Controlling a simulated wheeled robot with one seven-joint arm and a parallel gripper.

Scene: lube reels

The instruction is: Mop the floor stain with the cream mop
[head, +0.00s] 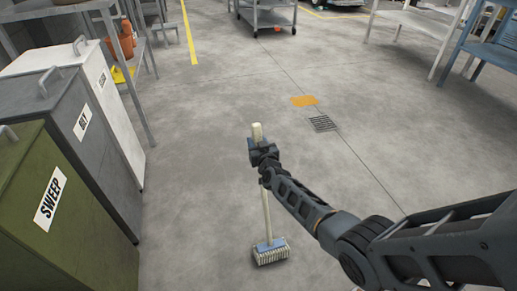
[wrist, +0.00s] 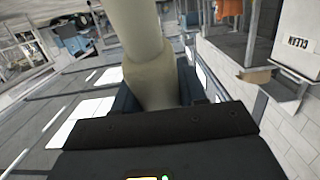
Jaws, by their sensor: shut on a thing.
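The cream mop (head: 267,215) is upright, with a pale handle and a head (head: 270,252) of whitish strands under a blue-grey band. The head is low over the floor; I cannot tell whether it touches. My gripper (head: 262,150) is shut around the handle near its top end. In the wrist view the thick cream handle (wrist: 146,55) rises between the dark jaws (wrist: 155,102). A flat orange patch (head: 304,101), seemingly the floor stain, lies farther ahead and to the right of the mop.
A floor drain grate (head: 322,123) lies just beyond the mop, near the patch. Green (head: 65,215), grey (head: 85,125) and white (head: 115,85) bins line the left. A grey cart (head: 265,15) and shelves stand at the back. The middle floor is clear.

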